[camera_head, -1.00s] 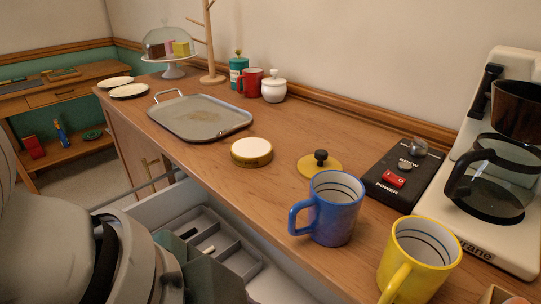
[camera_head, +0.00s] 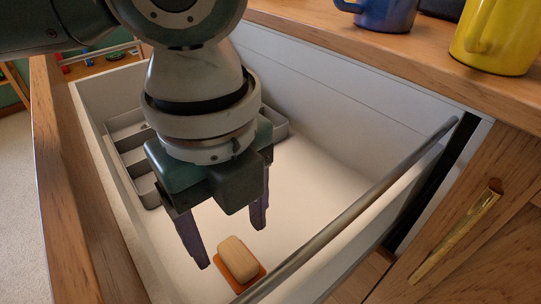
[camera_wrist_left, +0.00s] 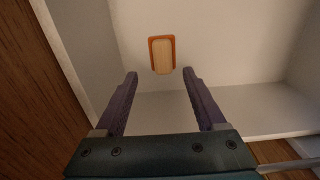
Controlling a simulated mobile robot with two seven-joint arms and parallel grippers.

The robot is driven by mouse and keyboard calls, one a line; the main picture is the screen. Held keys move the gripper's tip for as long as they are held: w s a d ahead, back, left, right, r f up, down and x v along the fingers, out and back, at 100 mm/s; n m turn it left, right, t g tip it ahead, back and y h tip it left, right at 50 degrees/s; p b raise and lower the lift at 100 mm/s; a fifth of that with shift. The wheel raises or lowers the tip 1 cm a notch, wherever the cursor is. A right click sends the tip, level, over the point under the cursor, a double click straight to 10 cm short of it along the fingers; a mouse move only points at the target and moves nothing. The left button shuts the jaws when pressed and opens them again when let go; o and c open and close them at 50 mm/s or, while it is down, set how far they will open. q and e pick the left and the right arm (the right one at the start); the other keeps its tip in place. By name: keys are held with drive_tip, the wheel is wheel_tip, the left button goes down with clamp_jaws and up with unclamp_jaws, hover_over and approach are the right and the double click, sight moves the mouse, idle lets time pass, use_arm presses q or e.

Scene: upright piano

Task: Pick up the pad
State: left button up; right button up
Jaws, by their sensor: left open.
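The pad (camera_head: 238,260), a small block with a rounded beige top and an orange base, lies on the white floor of the open drawer. It also shows in the left wrist view (camera_wrist_left: 162,56), just beyond the fingertips and roughly centred between them. My left gripper (camera_head: 232,246) points down into the drawer, open and empty, with its two purple fingers apart. In the head view the fingertips appear on either side of the pad's far end; the exact height gap cannot be told. My right gripper is in neither current view.
The drawer's walls (camera_head: 330,90) surround the pad, with a front rail (camera_head: 345,215) close to it. A grey divided organizer (camera_head: 130,135) sits at the drawer's left. Blue (camera_head: 385,14) and yellow (camera_head: 497,38) mugs stand on the counter above.

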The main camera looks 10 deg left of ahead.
sight(236, 254)
use_arm(q)
drive_tip(key=f, duration=0.1)
drive_tip(key=f+b, duration=0.1)
drive_tip(key=f, duration=0.1)
drive_tip(key=f+b, duration=0.1)
drive_tip(key=shift+w+a+f, duration=0.1)
drive_tip(key=shift+w+f, duration=0.05)
drive_tip(key=shift+w, duration=0.2)
drive_tip(key=shift+f+b, duration=0.3)
drive_tip(key=shift+f, duration=0.3)
drive_tip(key=shift+c, duration=0.3)
clamp_jaws()
drive_tip(key=shift+r, duration=0.1)
